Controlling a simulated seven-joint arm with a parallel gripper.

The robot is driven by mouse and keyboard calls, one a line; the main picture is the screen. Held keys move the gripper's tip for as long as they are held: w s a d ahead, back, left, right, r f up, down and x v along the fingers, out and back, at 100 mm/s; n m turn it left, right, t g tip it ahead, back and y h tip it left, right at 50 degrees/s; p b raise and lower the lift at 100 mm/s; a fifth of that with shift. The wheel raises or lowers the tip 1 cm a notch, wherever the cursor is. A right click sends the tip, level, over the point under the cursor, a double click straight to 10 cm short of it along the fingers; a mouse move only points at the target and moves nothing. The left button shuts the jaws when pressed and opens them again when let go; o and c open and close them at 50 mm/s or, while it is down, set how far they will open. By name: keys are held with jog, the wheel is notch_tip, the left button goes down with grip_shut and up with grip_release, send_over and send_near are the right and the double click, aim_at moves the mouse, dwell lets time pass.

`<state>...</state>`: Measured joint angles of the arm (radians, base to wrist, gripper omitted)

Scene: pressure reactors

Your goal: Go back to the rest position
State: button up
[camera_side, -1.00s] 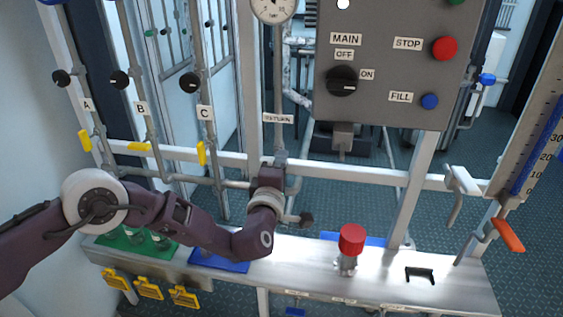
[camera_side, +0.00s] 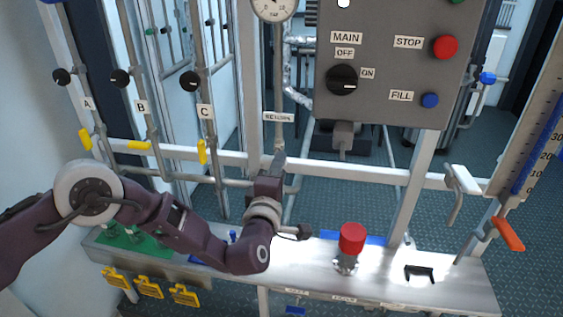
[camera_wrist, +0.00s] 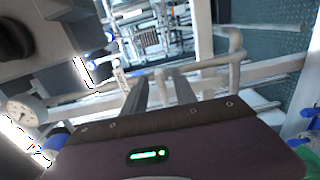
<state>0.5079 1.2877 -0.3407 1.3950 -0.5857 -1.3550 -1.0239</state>
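My gripper (camera_side: 279,158) points upward in the middle of the side view, in front of the white horizontal rail and just below the RETURN label (camera_side: 278,117). My dark purple arm reaches in from the left over the bench.
A metal bench (camera_side: 310,268) runs below my arm and carries a red-capped fitting (camera_side: 351,238) and a black bracket (camera_side: 420,272). The grey control panel (camera_side: 390,60) hangs at upper right. Yellow-handled pipes A, B and C stand at left. An orange handle (camera_side: 507,234) is at right.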

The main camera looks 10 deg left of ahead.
jog(key=s, duration=0.4)
dwell(0.3)
jog(key=s+a+r+m+g+h, duration=0.15)
jog(key=r+m, duration=0.25)
jog(key=r, duration=0.4)
jog(key=a+r+m+g+h, duration=0.2)
jog(key=r+m+h, duration=0.15)
jog(key=r, duration=0.45)
jog(key=s+a+r+m+g, duration=0.3)
jog(key=s+a+r+m, duration=0.25)
jog(key=s+a, duration=0.3)
jog(key=s+a+f+m+g+y, duration=0.1)
jog(key=s+a, duration=0.4)
jog(key=s, duration=0.5)
jog(key=s+a+f+m+g+y, duration=0.2)
jog(key=s+a, duration=0.4)
jog(key=s, duration=0.4)
jog(key=s+a+f+m+g+y, duration=0.1)
jog(key=s+a+f+g+y, duration=0.1)
jog(key=s+a, duration=0.4)
jog(key=s+f+g, duration=0.1)
jog(key=s+f, duration=0.1)
jog(key=s, duration=0.3)
jog(key=shift+a+f+m, duration=0.15)
jog(key=shift+f+m, duration=0.15)
jog(key=shift+m, duration=0.1)
